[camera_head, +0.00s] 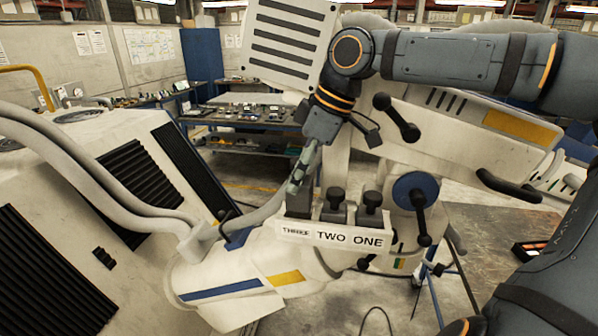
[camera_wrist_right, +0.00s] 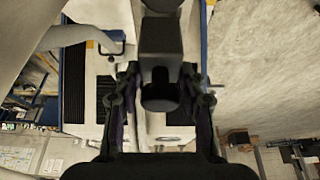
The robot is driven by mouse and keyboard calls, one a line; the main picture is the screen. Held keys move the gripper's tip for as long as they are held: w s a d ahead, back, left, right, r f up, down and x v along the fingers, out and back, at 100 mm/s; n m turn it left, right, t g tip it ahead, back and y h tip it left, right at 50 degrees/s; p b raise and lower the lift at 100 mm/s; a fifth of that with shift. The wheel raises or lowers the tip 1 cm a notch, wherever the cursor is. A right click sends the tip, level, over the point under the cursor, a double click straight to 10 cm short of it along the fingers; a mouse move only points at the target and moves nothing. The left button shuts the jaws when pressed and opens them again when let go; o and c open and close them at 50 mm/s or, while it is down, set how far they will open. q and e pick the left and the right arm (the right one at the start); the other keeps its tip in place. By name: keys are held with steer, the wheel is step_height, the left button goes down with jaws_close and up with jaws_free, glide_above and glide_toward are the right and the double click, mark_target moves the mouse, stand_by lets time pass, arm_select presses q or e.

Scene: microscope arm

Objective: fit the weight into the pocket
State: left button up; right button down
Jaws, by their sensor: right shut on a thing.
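Three dark weights with knobs stand in a row behind a white label strip (camera_head: 335,236) reading THREE, TWO, ONE, on the white microscope arm. They are the weight above ONE (camera_head: 370,210), the weight above TWO (camera_head: 334,207) and the weight above THREE (camera_head: 299,204). My right gripper (camera_head: 298,180) reaches down from above and is shut on the weight above THREE. The right wrist view shows a dark block (camera_wrist_right: 160,38) between the fingers. The pockets under the weights are hidden, so I cannot tell how deep this weight sits. My left gripper is not in view.
A white ribbed housing (camera_head: 110,190) with thick pale hoses fills the left. Black knobs (camera_head: 396,117) and a blue round hub (camera_head: 415,190) sit close on the right of the weights. A workbench (camera_head: 250,115) stands behind. Open floor lies beyond at the right.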

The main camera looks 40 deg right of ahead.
mark_target(301, 194)
steer(key=shift+r+p, duration=0.15)
steer(key=shift+p, duration=0.15)
steer(key=shift+f+b, duration=1.55)
steer(key=shift+f, duration=1.3)
stand_by(0.3)
steer(key=c, duration=1)
jaws_free()
steer(key=o, duration=0.3)
steer(key=shift+s, duration=0.1)
steer(key=shift+d+r, duration=0.15)
steer(key=shift+r, duration=0.2)
steer(key=v, duration=1.1)
steer(key=shift+s, duration=0.15)
